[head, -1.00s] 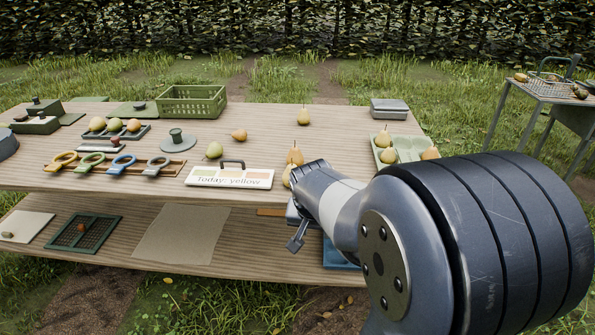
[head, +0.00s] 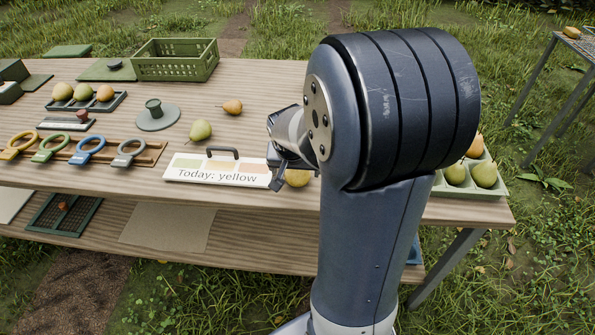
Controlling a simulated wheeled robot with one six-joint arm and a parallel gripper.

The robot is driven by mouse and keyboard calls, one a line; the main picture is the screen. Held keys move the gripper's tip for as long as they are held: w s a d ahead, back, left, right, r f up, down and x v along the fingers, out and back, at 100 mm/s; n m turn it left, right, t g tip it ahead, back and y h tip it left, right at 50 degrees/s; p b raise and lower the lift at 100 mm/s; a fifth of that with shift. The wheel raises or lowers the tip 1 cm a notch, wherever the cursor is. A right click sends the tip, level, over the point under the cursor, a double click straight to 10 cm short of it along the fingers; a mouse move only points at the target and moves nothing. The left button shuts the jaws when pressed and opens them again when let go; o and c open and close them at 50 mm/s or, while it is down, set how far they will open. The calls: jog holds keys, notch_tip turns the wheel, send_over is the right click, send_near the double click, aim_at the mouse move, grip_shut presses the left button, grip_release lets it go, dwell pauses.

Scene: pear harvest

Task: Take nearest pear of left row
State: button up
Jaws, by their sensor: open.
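Two loose pears stand on the left part of the table: a green pear (head: 200,131), nearer, and an orange-yellow pear (head: 232,107) behind it. A yellow pear (head: 297,178) lies near the front edge, right of the sign, partly covered by my gripper. My gripper (head: 294,178) is open, pointing down right at this yellow pear; whether its fingers touch the pear cannot be told. My arm hides the table behind and to the right of it.
A board with coloured rings (head: 88,150), a dark tray (head: 60,104) of pears and a green crate (head: 176,60) are farther left. A pale tray (head: 470,189) with pears is right.

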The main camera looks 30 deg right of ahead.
aim_at(298, 172)
jog(key=f, duration=0.1)
jog(key=w+d+f, duration=0.1)
jog(key=f, duration=0.1)
jog(key=shift+w+d+f, duration=0.1)
jog(key=shift+w+d, duration=0.25)
jog(key=shift+w, duration=0.05)
jog(key=shift+w+d+f, duration=0.15)
jog(key=shift+w+f, duration=0.1)
jog(key=shift+f, duration=0.3)
jog(key=c, duration=1.2)
